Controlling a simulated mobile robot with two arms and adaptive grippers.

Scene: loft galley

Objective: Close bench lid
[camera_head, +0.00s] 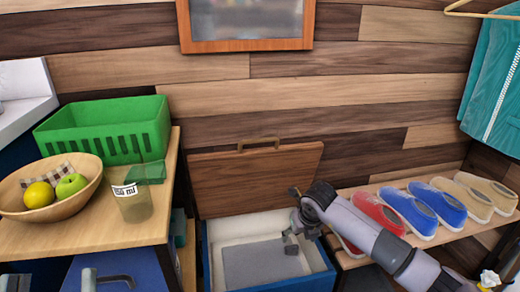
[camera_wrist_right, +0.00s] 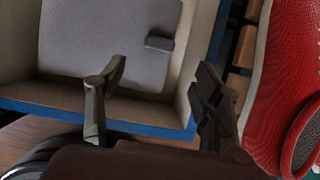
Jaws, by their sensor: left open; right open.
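The bench is a blue box (camera_head: 323,281) with a pale inside and a grey floor panel (camera_head: 252,268). Its wooden lid (camera_head: 240,185) stands raised, leaning back near the plank wall, with a brown handle (camera_head: 258,143) on its top edge. My right gripper (camera_head: 293,217) is open and empty, in front of the lid's lower right part and above the box opening. In the right wrist view its two fingers (camera_wrist_right: 158,92) are spread over the box's blue rim. A small grey block (camera_wrist_right: 159,43) shows inside the box. I cannot make out my left gripper.
A shelf (camera_head: 352,192) with red, blue and tan shoes stands right of the box, under my right arm. A wooden counter (camera_head: 95,232) at left holds a fruit bowl (camera_head: 82,195), a green crate (camera_head: 110,125) and a measuring cup (camera_head: 132,205).

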